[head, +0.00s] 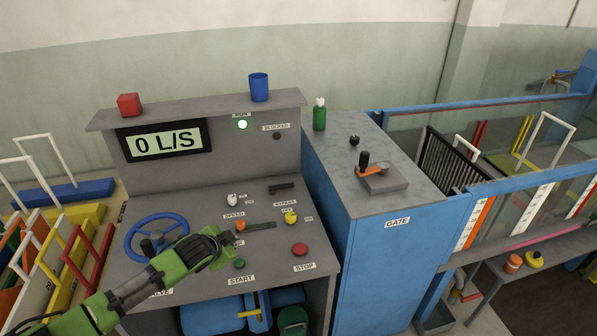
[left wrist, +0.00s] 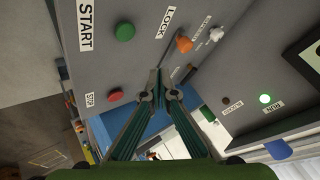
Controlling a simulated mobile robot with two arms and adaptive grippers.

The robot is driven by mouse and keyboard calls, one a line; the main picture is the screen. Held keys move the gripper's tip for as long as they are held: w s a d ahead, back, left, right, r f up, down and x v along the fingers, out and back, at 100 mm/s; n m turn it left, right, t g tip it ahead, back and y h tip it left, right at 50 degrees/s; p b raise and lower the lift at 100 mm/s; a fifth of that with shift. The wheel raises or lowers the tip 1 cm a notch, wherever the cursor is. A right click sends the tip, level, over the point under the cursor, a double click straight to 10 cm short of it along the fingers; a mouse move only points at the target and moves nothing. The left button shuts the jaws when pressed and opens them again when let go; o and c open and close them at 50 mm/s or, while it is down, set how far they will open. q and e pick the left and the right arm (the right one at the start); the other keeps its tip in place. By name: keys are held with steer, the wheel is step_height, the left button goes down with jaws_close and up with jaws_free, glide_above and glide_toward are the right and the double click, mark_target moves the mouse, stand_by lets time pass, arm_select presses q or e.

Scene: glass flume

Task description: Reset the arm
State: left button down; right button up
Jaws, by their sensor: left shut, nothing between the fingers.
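My left arm comes in from the lower left of the head view. The gripper is shut and empty. In the left wrist view its two dark green fingers (left wrist: 158,76) meet at the tips, with the orange knob (left wrist: 184,44) beyond them to the upper right. I cannot tell whether the tips touch the panel. My right gripper is not in view.
The console (head: 200,208) carries a blue handwheel (head: 153,229), a green start button (head: 239,264) and a yellow knob (head: 290,217). A red cube (head: 129,104) and a blue cup (head: 259,87) stand on its top shelf. A blue gate cabinet (head: 388,248) stands to the right.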

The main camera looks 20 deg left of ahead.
arm_select(q)
steer(key=s+d+f+g+h, duration=0.1)
steer(key=s+d+f, duration=0.3)
steer(key=s+d, duration=0.4)
steer(key=s+d+r+n+g, duration=0.1)
steer(key=s+d+n+g, duration=0.15)
steer(key=s, duration=0.55)
steer(key=s+d+r+n+g, duration=0.1)
steer(key=s+d, duration=0.3)
steer(key=s, duration=0.4)
steer(key=s+d+r+n+g, duration=0.1)
steer(key=s+d+r+n, duration=0.15)
steer(key=s, duration=0.55)
step_height(320, 180, down, 35)
steer(key=s+g+b, duration=0.2)
steer(key=s+b, duration=0.1)
steer(key=b, duration=0.5)
steer(key=s+a+f+b, duration=0.1)
steer(key=s+f+b, duration=0.2)
steer(key=s+f, duration=0.5)
steer(key=s+a+f+b, duration=0.2)
steer(key=s+f, duration=0.6)
steer(key=f, duration=0.7)
steer(key=shift+s+m+g+b, duration=0.35)
steer(key=shift+s+m+b, duration=0.05)
steer(key=shift+b, duration=0.35)
